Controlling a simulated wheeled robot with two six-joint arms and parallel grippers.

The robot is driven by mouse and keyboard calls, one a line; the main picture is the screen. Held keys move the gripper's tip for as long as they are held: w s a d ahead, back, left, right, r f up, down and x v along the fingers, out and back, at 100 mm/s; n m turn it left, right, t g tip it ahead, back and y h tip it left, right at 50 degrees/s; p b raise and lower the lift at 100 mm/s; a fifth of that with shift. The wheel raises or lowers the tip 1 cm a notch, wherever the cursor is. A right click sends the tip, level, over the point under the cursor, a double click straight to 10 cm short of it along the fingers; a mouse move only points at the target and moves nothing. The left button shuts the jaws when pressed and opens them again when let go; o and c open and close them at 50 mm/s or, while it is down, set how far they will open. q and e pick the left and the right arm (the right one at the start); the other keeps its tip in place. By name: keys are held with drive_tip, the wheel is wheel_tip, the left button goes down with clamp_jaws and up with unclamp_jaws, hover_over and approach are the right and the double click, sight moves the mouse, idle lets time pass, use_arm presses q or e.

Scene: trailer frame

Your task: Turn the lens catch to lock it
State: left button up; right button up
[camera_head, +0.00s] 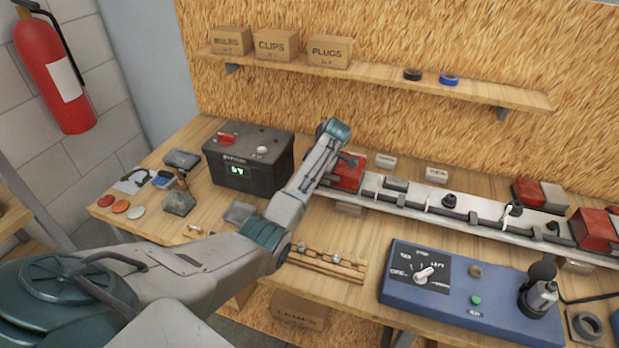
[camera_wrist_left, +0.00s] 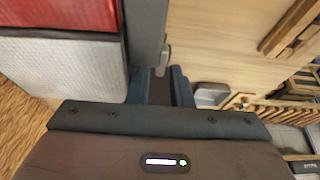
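The left lamp of the long light bar shows a red lens (camera_head: 346,173) at the bar's left end, partly behind my left wrist. In the left wrist view the red lens (camera_wrist_left: 60,15) sits at top left beside a pale silver lens (camera_wrist_left: 65,68). A dark grey edge strip (camera_wrist_left: 146,35) runs beside them, with a small light-grey tab (camera_wrist_left: 165,54) on its side, perhaps the catch. My left gripper (camera_wrist_left: 160,78) has its fingers apart at this strip; whether they touch the tab I cannot tell. In the head view its fingers are at the lamp. My right gripper is not in view.
A black battery box (camera_head: 248,160) stands left of my forearm. The pale light bar (camera_head: 420,200) carries several fittings and runs right to more red lamps (camera_head: 592,230). A blue tester box (camera_head: 465,290) stands in front. A wooden shelf (camera_head: 380,76) hangs behind.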

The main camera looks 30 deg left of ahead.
use_arm(q)
drive_tip(key=shift+w+d+r, duration=0.1)
drive_tip(key=shift+r, duration=0.1)
drive_tip(key=s+v, duration=0.1)
drive_tip(key=v, duration=0.9)
drive_tip(key=shift+w+r, duration=0.2)
drive_tip(key=shift+w, duration=0.2)
drive_tip(key=shift+d, duration=0.1)
drive_tip(key=shift+f, duration=0.1)
